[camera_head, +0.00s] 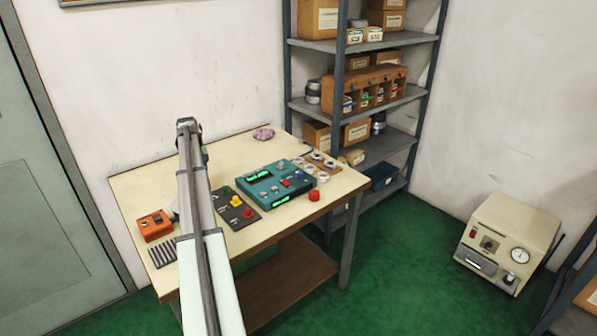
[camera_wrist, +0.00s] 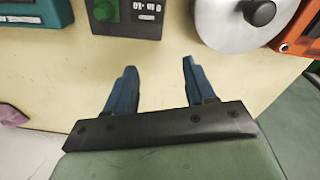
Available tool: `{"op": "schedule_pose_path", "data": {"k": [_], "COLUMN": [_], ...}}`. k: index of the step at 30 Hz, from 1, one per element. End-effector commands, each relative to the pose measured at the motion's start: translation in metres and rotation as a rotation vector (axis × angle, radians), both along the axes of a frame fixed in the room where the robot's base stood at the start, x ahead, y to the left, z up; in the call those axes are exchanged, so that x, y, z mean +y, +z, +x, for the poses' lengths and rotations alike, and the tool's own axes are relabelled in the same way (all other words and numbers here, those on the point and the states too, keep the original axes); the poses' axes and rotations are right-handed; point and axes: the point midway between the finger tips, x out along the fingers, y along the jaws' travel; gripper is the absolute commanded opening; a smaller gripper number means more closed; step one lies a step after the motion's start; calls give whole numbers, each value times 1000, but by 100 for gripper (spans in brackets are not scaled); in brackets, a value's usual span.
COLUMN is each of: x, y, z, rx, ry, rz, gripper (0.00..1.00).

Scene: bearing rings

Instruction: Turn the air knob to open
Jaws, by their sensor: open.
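No readable label marks the air knob, so I cannot tell which knob it is. In the wrist view a green knob (camera_wrist: 104,10) sits on the dark panel (camera_wrist: 145,30) at the top edge. My gripper (camera_wrist: 158,66) is open and empty above bare tabletop, apart from the panel.
A teal device (camera_head: 262,193) stands right of the panel, near a red button (camera_head: 314,195). An orange box (camera_head: 155,225) is at the left. A silver disc (camera_wrist: 222,28) with a black knob (camera_wrist: 260,12) shows in the wrist view. A cream gauge box (camera_head: 510,235) stands on the floor.

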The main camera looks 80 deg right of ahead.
Motion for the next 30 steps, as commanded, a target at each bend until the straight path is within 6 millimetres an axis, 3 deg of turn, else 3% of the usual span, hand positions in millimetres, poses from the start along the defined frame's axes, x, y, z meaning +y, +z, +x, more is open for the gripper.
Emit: {"op": "schedule_pose_path", "data": {"k": [1,3,9,18,24,30], "x": [-18,-36,-79,-116,-122,-123], "y": [7,17,43,82,96,96], "z": [-26,-59,-158,-306,-364,-380], "rx": [3,6,14,12,9,7], "ry": [-13,-21,-46,-79,-88,-89], "rz": [6,15,45,87,106,110], "gripper": [54,54,54,54,54,54]}}
